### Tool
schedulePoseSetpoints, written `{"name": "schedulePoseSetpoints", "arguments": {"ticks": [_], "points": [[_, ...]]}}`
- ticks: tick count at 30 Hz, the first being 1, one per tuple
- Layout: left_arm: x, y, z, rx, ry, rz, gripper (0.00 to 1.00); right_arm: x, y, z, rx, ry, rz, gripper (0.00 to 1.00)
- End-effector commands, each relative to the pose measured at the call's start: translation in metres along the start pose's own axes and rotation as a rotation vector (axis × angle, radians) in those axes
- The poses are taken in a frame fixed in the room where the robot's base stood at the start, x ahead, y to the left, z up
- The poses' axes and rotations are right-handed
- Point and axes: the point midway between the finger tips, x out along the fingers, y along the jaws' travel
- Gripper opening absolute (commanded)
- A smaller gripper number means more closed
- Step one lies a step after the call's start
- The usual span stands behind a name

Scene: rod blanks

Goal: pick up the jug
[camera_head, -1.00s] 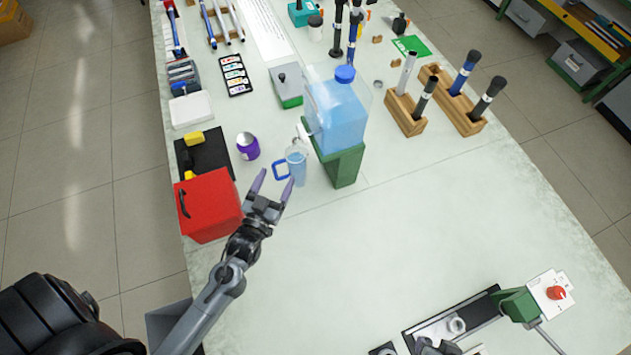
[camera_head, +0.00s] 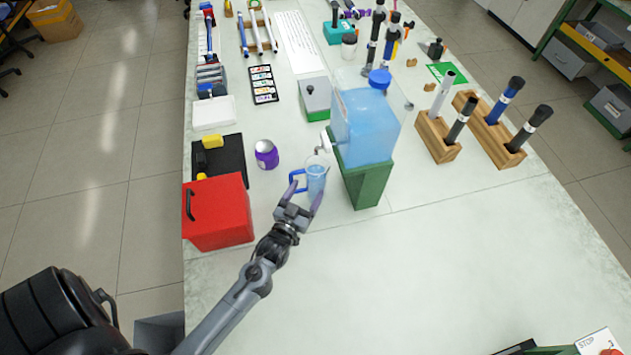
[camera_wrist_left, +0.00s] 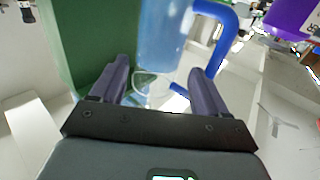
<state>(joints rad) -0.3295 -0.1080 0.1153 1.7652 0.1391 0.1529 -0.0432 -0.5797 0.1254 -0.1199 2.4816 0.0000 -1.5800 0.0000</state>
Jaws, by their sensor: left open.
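The jug (camera_head: 317,180) is a small clear bluish pitcher with a blue handle on its left. It stands upright on the table below the tap of the water tank. My left gripper (camera_head: 302,196) is open and empty, close in front of the jug. In the left wrist view the jug (camera_wrist_left: 163,38) shows ahead of the open fingers (camera_wrist_left: 160,88), with its blue handle (camera_wrist_left: 230,40) toward the right finger. I cannot tell whether a finger touches the jug. My right gripper is not in view.
A blue water tank (camera_head: 365,125) sits on a green stand (camera_head: 368,183) just right of the jug. A purple can (camera_head: 266,154) stands behind left, and a red box (camera_head: 222,215) left of my gripper. Wooden pen holders (camera_head: 438,139) stand farther right.

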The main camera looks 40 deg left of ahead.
Motion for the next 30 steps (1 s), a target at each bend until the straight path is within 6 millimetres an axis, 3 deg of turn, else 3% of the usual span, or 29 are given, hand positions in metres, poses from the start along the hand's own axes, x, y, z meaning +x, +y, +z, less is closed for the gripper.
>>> {"name": "schedulePoseSetpoints", "arguments": {"ticks": [12,23,30], "points": [[0.044,0.002,0.0,0.001,0.002,0.001,0.75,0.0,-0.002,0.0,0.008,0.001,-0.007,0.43],[0.052,0.001,0.001,0.0,0.0,0.0,0.75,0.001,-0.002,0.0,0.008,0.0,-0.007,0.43],[0.052,0.001,0.001,0.0,0.0,0.0,0.4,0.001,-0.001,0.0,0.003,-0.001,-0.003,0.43]]}}
